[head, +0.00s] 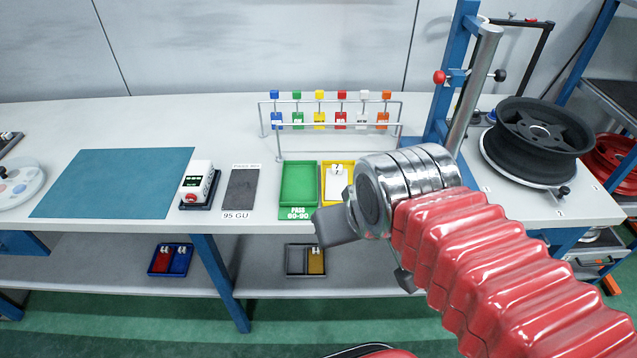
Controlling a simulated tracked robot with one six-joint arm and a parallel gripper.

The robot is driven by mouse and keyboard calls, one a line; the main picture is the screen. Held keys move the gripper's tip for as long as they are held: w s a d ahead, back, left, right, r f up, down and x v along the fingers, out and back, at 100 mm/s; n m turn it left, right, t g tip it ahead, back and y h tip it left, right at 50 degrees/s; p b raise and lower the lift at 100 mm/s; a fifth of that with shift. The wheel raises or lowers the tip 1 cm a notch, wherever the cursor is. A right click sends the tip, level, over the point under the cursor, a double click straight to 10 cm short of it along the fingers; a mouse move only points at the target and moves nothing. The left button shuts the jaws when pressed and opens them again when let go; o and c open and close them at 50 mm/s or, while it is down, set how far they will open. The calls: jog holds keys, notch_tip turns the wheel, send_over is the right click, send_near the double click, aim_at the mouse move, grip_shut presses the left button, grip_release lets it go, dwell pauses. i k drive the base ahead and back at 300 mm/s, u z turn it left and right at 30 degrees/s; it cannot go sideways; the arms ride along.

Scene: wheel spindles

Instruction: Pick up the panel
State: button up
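Several small coloured panels hang in a row on a wire rack (403,118) at the back of the bench. They include a blue panel (277,117), a yellow panel (319,117), a red panel (341,117) and an orange panel (382,117). A white piece (336,182) marked "?" lies in the yellow tray (327,199). I cannot tell which one is the task's panel. My gripper (370,254) is in front of the bench edge, right of the green tray, with its dark fingers wide apart. Nothing shows between them; my wrist hides part of the gripper and the yellow tray.
A teal mat (118,182) is bare. A black wheel (535,138) sits right. Bins (150,265) with pieces stand below.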

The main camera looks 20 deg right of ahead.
aim_at(336, 178)
jog(key=u, duration=3.4)
jog(key=k, duration=0.95)
jog(key=z, duration=0.2)
